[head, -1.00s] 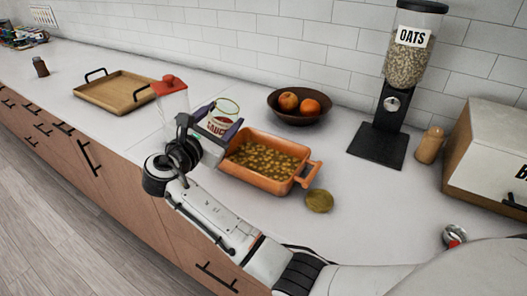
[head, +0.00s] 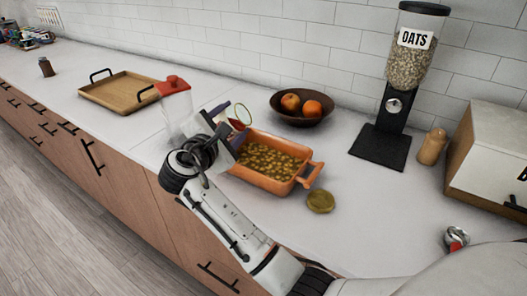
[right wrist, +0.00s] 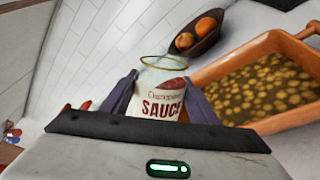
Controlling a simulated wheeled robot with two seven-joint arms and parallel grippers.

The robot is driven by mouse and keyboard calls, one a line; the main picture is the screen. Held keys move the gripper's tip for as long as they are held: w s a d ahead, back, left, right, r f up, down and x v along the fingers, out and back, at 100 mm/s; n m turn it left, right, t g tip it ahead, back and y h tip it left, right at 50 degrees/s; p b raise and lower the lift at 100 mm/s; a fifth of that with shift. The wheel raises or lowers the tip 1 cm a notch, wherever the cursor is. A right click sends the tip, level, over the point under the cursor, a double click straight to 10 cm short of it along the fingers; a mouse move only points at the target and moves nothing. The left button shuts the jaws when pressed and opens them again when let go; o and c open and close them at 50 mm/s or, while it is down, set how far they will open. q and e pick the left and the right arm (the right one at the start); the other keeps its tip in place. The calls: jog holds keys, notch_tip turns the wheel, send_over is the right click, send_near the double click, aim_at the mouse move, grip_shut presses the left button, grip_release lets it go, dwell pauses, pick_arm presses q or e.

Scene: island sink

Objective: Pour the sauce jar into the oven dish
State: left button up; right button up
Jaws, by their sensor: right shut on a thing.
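The sauce jar (right wrist: 160,102) is a glass jar with a white and red SAUCE label and an open, yellowish rim. My right gripper (right wrist: 160,88) is shut on it, one finger on each side. In the head view the jar (head: 240,122) is tilted to the right, its rim towards the oven dish, and mostly hidden by my right gripper (head: 228,122). The orange oven dish (head: 262,179) stands just right of the gripper and holds many yellow-green pieces. It also shows at right in the right wrist view (right wrist: 280,122). I see no sauce falling. My left gripper is out of view.
A round golden lid (head: 320,201) lies in front of the dish. A fruit bowl (head: 302,116) stands behind it. A wooden tray (head: 118,99) lies farther left, and an oats dispenser (head: 380,147) stands right.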

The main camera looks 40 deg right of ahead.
aim_at(242, 131)
jog(key=shift+w+m, duration=0.1)
jog(key=shift+m, duration=0.3)
jog(key=shift+m+y, duration=0.3)
jog(key=shift+m, duration=0.2)
jog(key=f+m+b, duration=0.1)
jog(key=b, duration=0.3)
jog(key=shift+f+t, duration=0.1)
jog(key=shift+t, duration=0.3)
jog(key=shift+d+m, duration=0.1)
jog(key=shift+m, duration=0.4)
jog(key=shift+s+d+m+y, duration=0.4)
jog(key=shift+s+d+m, duration=0.1)
jog(key=shift+s, duration=0.15)
jog(key=shift+w+a+f, duration=0.1)
jog(key=shift+a, duration=0.05)
jog(key=shift+b, duration=0.3)
jog(key=shift+s+d+f+m+t+b, duration=0.15)
jog(key=shift+f+m+b, duration=0.1)
jog(key=shift+m, duration=0.2)
jog(key=shift+s+d+f+m+t+b, duration=0.1)
jog(key=shift+f+m+t+b, duration=0.1)
jog(key=shift+m, duration=0.25)
jog(key=shift+d+f+m+y+b, duration=0.1)
jog(key=shift+f+m+y+b, duration=0.1)
jog(key=shift+m+y+b, duration=0.25)
